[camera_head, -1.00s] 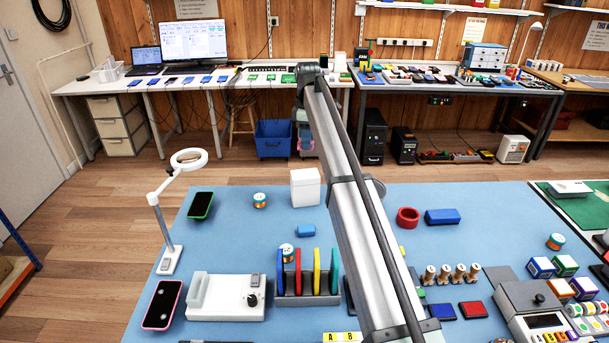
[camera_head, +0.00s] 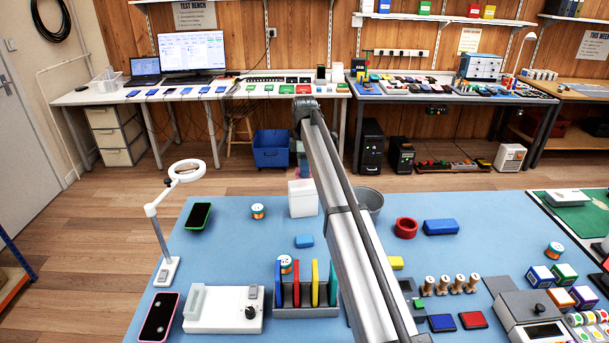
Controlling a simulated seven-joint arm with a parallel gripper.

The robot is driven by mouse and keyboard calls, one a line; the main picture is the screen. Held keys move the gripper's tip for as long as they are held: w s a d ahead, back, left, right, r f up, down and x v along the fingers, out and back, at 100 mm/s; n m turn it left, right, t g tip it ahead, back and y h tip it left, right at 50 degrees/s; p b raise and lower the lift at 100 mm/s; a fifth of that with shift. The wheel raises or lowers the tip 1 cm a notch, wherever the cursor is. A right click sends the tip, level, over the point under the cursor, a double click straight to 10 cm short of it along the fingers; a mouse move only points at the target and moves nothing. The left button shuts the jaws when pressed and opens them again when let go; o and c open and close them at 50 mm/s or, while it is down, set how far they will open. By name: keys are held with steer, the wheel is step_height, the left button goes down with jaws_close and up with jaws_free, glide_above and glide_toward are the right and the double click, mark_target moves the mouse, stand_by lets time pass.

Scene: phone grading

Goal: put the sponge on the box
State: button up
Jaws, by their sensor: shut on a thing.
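My gripper is not visible; my arm crosses the middle of the view and hides part of the mat. I cannot tell for certain which thing is the sponge. A yellow block (camera_head: 396,262) lies on the blue mat just right of my arm, partly hidden by it. A small blue block (camera_head: 304,241) lies left of my arm. A larger blue block (camera_head: 440,227) lies to the right, beside a red ring. A white box (camera_head: 303,198) stands upright at the mat's far edge, just left of my arm; it may be the task's box.
A grey rack (camera_head: 306,311) holds several coloured slabs upright. A white device (camera_head: 222,312) and a ring lamp (camera_head: 187,170) stand to the left. A grey bin (camera_head: 371,201) is partly behind my arm. Several pegs and coloured tiles crowd the right. The mat's left-centre is fairly open.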

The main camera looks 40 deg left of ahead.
steer(key=shift+f, duration=1.5)
steer(key=shift+f, duration=0.15)
steer(key=o, duration=1)
step_height(320, 180, up, 12)
steer(key=shift+r, duration=0.2)
